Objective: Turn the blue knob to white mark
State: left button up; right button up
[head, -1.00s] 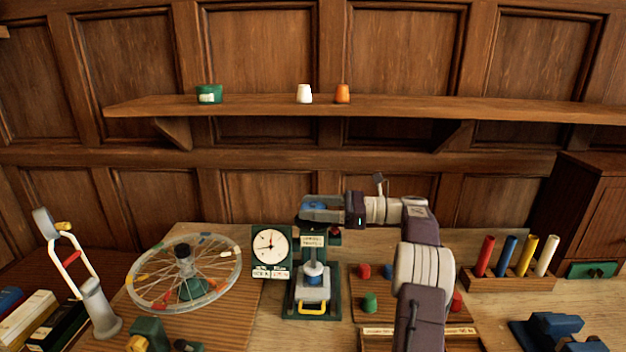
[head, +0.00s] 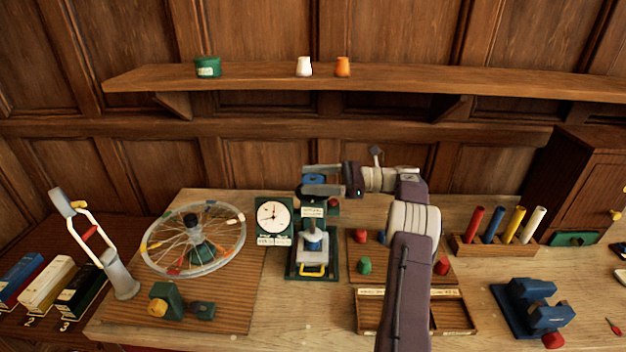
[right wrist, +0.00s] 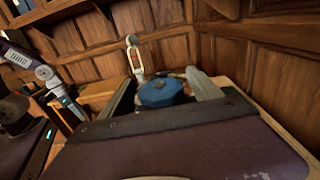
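The blue knob (head: 313,179) sits on top of a green and grey press-like stand (head: 332,268) in the middle of the bench. My right gripper (head: 318,180) reaches in from the right at knob height. In the right wrist view the blue knob (right wrist: 160,93) lies between my two spread fingers. The left finger is very close to it or touching; a gap shows by the right finger. I cannot make out the white mark. My left gripper's fingers do not show; part of my left arm shows at the left of the right wrist view.
A white dial (head: 272,217) stands left of the stand, and a spoked wheel (head: 193,240) beyond it. A board with red and green pegs (head: 364,265) lies right of the stand, under my right arm. A colored-rod rack (head: 497,246) and a blue vise-like tool (head: 535,310) are farther right.

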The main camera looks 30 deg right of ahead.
jog(key=shift+f, duration=0.1)
jog(key=shift+s+d, duration=0.2)
jog(key=shift+d, duration=0.2)
jog(key=p+v, duration=0.3)
jog(key=v, duration=0.5)
jog(key=shift+p, duration=0.3)
jog(key=shift+s, duration=0.1)
